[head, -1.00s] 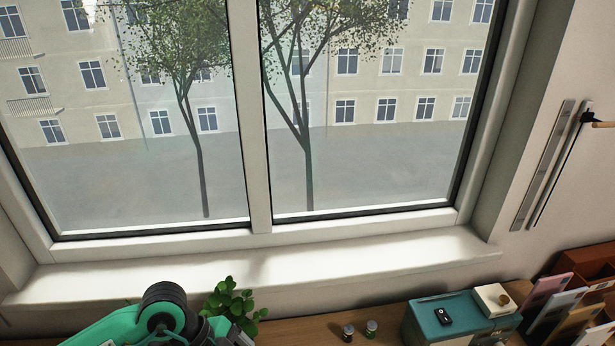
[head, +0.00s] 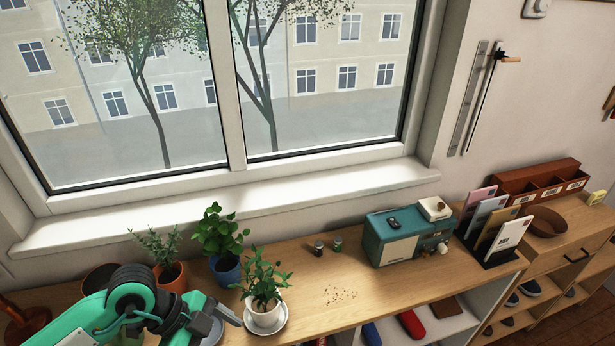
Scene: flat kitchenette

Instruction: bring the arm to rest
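My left arm, green and black, comes in from the lower left over the wooden counter (head: 350,270). Its gripper (head: 232,317) points right, just left of a white pot with a green plant (head: 264,312) on a white saucer (head: 282,322). The grey fingers are seen edge-on, so I cannot tell whether they are apart or whether they touch the pot. I see nothing held in them. My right gripper is not in view.
A blue pot (head: 227,270) and a terracotta pot (head: 171,277) with plants stand behind the gripper. Two small jars (head: 337,243), a teal radio (head: 385,240) and a letter rack (head: 490,245) stand farther right. Dark crumbs (head: 341,294) lie on the otherwise clear counter middle.

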